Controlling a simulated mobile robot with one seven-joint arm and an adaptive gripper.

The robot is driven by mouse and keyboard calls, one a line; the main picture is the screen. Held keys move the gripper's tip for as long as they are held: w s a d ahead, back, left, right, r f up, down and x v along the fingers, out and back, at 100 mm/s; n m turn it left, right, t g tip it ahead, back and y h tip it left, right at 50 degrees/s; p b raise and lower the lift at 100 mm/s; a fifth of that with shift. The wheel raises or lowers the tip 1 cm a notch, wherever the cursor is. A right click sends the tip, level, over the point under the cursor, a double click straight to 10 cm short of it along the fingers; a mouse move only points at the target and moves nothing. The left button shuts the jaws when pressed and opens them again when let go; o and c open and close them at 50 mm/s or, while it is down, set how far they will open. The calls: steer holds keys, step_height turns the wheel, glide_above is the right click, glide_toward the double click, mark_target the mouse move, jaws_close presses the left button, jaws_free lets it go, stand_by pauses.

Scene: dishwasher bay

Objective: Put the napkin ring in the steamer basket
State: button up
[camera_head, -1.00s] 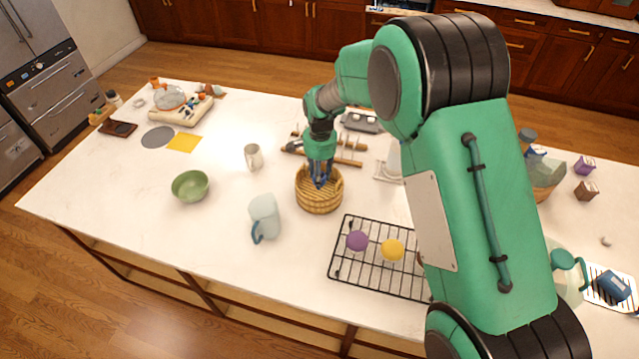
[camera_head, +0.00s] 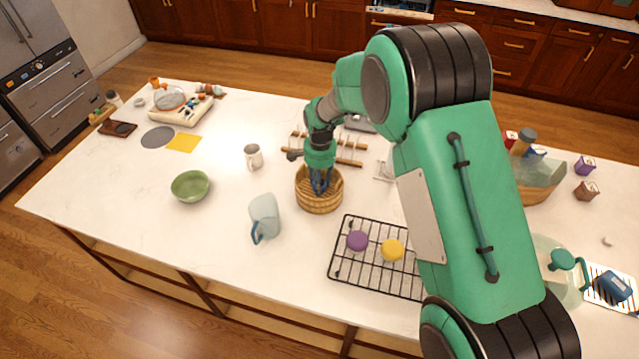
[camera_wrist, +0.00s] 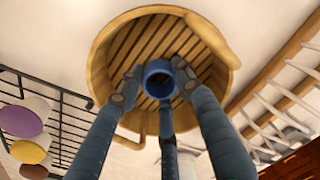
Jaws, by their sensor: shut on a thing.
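The steamer basket (camera_head: 318,204) is a round, light-brown woven basket on the white counter in the head view. In the wrist view its rim (camera_wrist: 97,70) and slatted floor (camera_wrist: 150,35) fill the middle. The napkin ring (camera_wrist: 159,78) is a small blue ring in the wrist view, held between my gripper's fingertips over the slatted floor. My gripper (camera_wrist: 158,90) is shut on the ring and points down into the basket. In the head view my gripper (camera_head: 320,182) is inside the basket's opening, and the ring is hidden there. I cannot tell whether the ring touches the floor.
A black wire rack (camera_head: 375,272) with a purple and a yellow item stands to the right front. A pale pitcher (camera_head: 264,216) and a white mug (camera_head: 253,157) stand left of the basket, with a green bowl (camera_head: 190,186) further left. A wooden rack (camera_head: 350,161) is behind.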

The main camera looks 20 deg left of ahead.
steer(key=o, duration=0.9)
steer(key=shift+f, duration=0.1)
step_height(320, 180, up, 12)
steer(key=shift+r+p, duration=0.15)
steer(key=shift+p, duration=0.25)
stand_by(0.4)
steer(key=shift+d+r, duration=0.1)
